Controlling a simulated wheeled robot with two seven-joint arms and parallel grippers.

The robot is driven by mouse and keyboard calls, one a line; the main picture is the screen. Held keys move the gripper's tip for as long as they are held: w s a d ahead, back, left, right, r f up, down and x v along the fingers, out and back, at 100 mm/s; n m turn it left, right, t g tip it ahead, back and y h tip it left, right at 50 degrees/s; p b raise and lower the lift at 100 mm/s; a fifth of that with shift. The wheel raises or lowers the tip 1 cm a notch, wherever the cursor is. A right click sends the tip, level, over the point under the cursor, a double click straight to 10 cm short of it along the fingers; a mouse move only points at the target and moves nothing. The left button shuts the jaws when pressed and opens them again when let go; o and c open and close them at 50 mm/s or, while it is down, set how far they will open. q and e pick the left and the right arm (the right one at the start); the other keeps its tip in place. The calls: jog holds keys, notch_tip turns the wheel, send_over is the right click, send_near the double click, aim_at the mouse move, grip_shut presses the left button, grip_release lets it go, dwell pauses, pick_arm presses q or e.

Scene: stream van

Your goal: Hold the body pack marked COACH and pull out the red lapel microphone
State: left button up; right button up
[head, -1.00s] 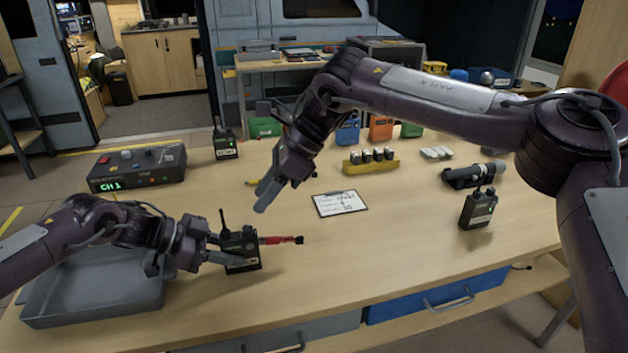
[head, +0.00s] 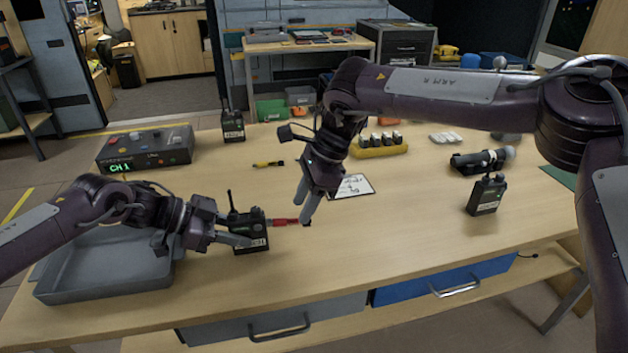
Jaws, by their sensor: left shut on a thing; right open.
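A black body pack (head: 250,238) with a short antenna stands upright on the table at left of centre; its label is too small to read. My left gripper (head: 240,238) is shut on this pack from the left. The red lapel microphone plug (head: 284,222) sticks out of the pack's right side, with a dark end. My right gripper (head: 309,208) is open and empty, fingers pointing down at the plug's right end; I cannot tell whether they touch it. Other similar packs stand at the back left (head: 233,125) and on the right (head: 486,195).
A grey tray (head: 100,287) lies at the front left, under my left arm. A CH 1 receiver box (head: 145,148) is behind it. A clipboard (head: 354,187), a yellow battery holder (head: 378,148) and a handheld microphone (head: 482,160) lie further back. The front centre of the table is clear.

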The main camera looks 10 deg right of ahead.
aim_at(289, 222)
jog(key=shift+x, duration=1.5)
grip_shut()
